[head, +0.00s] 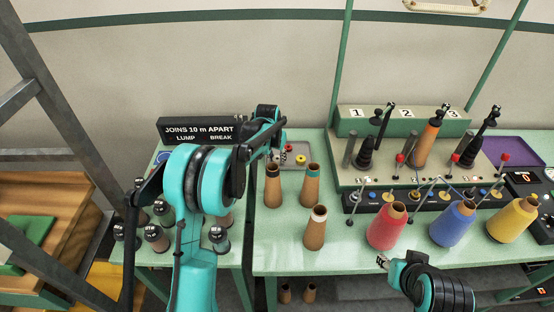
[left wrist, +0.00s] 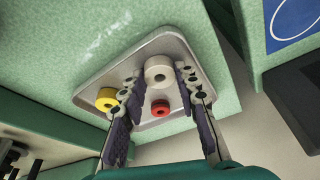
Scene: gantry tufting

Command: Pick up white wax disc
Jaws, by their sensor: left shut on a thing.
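The white wax disc (left wrist: 158,71) is a pale ring with a central hole, over the small grey tray (left wrist: 115,72) in the left wrist view. My left gripper (left wrist: 160,74) has one finger on each side of it and is shut on it. I cannot tell whether the disc still touches the tray. A yellow disc (left wrist: 106,98) sits by the left finger and a red disc (left wrist: 160,108) lies between the fingers, nearer the palm. In the head view my left arm partly hides the tray. My right gripper (head: 383,262) is at the table's front edge, its jaws too small to read.
Bare brown cones (head: 273,186) stand just in front of the tray. Red (head: 387,226), blue (head: 453,223) and yellow (head: 513,220) yarn cones stand at right before the creel stand (head: 400,122). A black sign (head: 203,130) stands behind my left arm. Dark-topped bobbins (head: 157,237) are at left.

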